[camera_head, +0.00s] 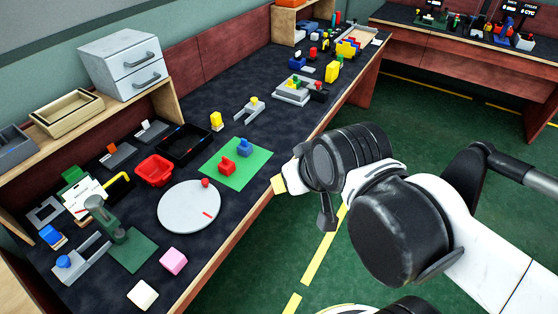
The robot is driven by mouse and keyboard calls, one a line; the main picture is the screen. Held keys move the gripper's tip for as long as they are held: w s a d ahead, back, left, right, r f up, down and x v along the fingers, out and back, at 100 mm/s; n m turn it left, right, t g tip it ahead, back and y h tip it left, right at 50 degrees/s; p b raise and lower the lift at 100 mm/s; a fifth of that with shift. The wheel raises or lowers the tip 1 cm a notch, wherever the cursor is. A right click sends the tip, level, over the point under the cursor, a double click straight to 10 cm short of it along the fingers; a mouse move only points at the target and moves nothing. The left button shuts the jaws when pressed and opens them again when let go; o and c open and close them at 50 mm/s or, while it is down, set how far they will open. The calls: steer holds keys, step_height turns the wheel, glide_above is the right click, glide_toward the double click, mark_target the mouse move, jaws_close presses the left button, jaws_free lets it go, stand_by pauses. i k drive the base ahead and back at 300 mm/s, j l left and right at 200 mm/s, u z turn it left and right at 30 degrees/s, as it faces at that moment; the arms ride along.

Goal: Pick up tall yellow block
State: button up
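A tall yellow block (332,71) stands upright on the dark bench toward its far end, near the front edge. A smaller yellow block (216,119) stands nearer, behind the green mat. My gripper (289,177) is at the bench's front edge, right of the green mat and well short of the far yellow block. A pale yellow piece (279,184) shows at its tip; I cannot tell whether it is held or lies beyond. The fingers are mostly hidden by my wrist.
The green mat (238,175) holds red and blue blocks. A round grey plate (190,207), red bin (154,170) and black tray (185,146) are nearby. A grey fixture (293,91) stands before the far yellow block. The green floor (420,120) is clear.

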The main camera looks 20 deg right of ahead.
mark_target(332, 69)
steer(key=i+l+z, duration=0.3)
steer(key=i+l, duration=0.45)
steer(key=i+l+z, duration=0.3)
steer(key=i+l, duration=0.35)
steer(key=i, duration=0.15)
